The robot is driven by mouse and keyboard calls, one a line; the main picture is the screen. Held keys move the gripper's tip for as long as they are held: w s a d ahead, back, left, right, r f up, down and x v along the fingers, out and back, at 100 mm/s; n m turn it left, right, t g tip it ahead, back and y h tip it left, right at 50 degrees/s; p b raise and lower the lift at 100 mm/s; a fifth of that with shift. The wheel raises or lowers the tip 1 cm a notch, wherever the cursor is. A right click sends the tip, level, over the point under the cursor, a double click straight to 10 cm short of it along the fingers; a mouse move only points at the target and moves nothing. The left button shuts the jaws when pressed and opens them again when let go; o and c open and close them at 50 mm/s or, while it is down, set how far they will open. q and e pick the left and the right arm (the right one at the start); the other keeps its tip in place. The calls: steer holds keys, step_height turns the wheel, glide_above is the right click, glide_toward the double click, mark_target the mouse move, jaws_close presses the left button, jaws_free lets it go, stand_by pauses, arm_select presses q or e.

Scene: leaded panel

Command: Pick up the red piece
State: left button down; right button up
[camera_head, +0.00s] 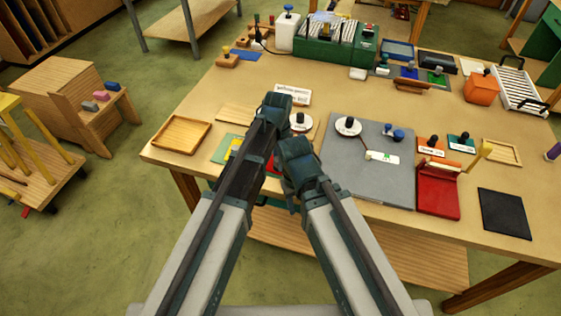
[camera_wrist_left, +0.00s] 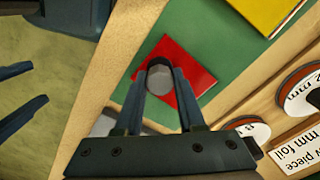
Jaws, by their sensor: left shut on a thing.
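The red piece (camera_wrist_left: 203,78) is a flat square lying over a green surface (camera_wrist_left: 205,30) in the left wrist view. A round grey knob (camera_wrist_left: 160,85) stands on it. My left gripper (camera_wrist_left: 160,72) is shut on this knob, one finger on each side. I cannot tell whether the piece is raised. In the head view only a bit of the red piece (camera_head: 272,168) shows between my arms. My right gripper (camera_head: 278,203) is mostly hidden by its arm in the head view; two spread dark fingers show at the left edge of the left wrist view.
A yellow piece (camera_wrist_left: 268,12) lies beside the red one. Round labelled discs and a white label (camera_wrist_left: 297,148) are close by. A grey board (camera_head: 360,180) and a red tray (camera_head: 437,200) lie to the right, an empty wooden tray (camera_head: 157,137) to the left. The table's front edge is near.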

arm_select(q)
steer(key=shift+r, duration=0.1)
step_height(320, 180, up, 10)
steer(key=p, duration=1)
